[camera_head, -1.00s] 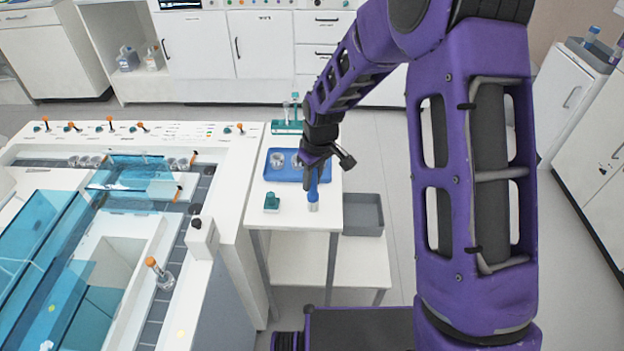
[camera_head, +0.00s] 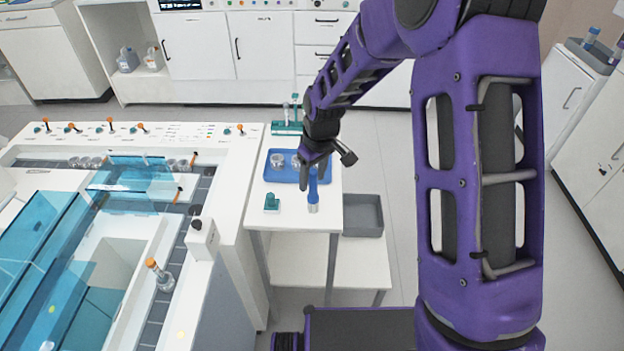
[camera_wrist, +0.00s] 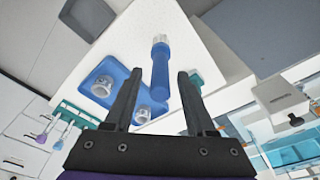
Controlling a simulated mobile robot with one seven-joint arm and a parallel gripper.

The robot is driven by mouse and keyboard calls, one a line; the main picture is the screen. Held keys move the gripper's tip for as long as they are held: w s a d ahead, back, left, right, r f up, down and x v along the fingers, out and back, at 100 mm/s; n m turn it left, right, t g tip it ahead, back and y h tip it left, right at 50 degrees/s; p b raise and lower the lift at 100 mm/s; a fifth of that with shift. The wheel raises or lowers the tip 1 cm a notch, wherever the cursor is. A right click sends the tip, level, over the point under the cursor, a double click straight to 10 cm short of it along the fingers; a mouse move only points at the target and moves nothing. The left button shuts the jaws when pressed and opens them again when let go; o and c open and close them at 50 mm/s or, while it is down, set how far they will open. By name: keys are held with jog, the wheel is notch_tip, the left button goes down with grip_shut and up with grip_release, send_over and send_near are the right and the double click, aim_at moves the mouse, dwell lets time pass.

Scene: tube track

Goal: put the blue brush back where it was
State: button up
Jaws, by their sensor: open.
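My gripper (camera_head: 312,180) is just above and behind the brush in the head view. In the wrist view my gripper (camera_wrist: 155,88) is open, with clear gaps between each finger and the handle.
A blue tray (camera_head: 275,175) with small glass jars lies behind the brush. A teal block (camera_head: 271,202) stands to its left and a teal rack (camera_head: 287,127) at the table's back. A grey bin (camera_head: 363,215) is right of the table. The large machine (camera_head: 225,190) borders the left side.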

aim_at(317, 199)
notch_tip(317, 199, up, 10)
jog(key=s+d, duration=0.1)
jog(key=shift+r+p, duration=0.25)
jog(key=shift+p, duration=0.1)
jog(key=shift+s, duration=0.1)
